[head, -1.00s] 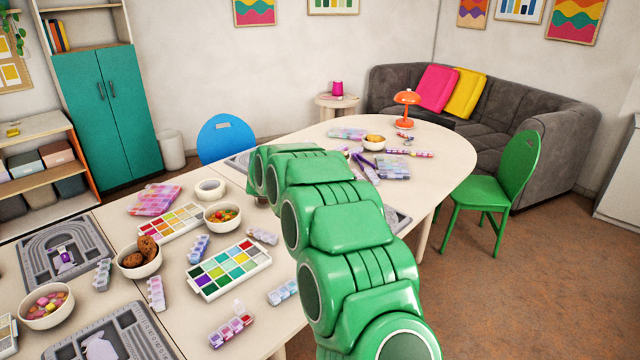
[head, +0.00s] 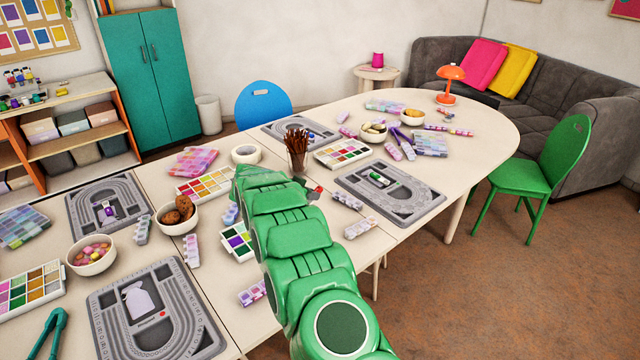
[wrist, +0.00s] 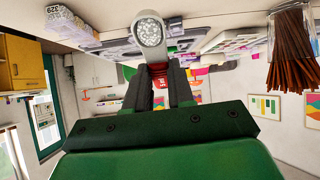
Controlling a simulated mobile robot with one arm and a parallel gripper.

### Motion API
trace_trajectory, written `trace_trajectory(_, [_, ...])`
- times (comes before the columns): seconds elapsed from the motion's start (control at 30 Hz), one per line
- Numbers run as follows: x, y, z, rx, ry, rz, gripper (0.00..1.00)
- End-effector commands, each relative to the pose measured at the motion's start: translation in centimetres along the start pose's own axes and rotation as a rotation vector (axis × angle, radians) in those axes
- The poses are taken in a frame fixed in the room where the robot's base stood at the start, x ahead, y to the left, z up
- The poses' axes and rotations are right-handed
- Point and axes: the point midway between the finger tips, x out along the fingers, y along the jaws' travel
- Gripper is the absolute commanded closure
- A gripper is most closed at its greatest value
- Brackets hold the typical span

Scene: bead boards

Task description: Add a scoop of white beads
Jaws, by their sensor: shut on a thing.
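My gripper (wrist: 157,90) is shut on the scoop (wrist: 151,36), seen in the wrist view. Its grey bowl holds small white beads, and a red part of its handle shows between the fingers. In the head view my green arm hides most of the gripper; only a small red and grey bit shows past its end, near the cup of brown sticks. A grey bead board (head: 425,203) lies to the right of the gripper, with a small green and white item on it. Other bead boards lie at the left (head: 75,212), front (head: 205,335) and back (head: 275,130).
A glass cup of brown sticks (head: 297,143) stands just behind my gripper. Paint palettes, bead boxes, a bowl of brown balls (head: 178,225) and a bowl of coloured sweets (head: 92,262) crowd the table. A green chair (head: 530,190) stands at the right.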

Motion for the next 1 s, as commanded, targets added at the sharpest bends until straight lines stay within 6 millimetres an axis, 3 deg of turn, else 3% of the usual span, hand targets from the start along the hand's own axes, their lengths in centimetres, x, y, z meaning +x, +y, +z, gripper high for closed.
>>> trace_trajectory(0.1, [0.1, -0.5, 2.3, 0.008, 0.0, 0.022, 1.0])
trace_trajectory(0.5, [0.0, -1.3, 7.1, 0.04, 0.005, 0.069, 1.0])
trace_trajectory(0.73, [-0.2, -1.5, 8.1, 0.052, 0.007, 0.081, 1.0])
trace_trajectory(1.0, [-0.5, -1.5, 7.6, 0.053, 0.007, 0.081, 1.0])
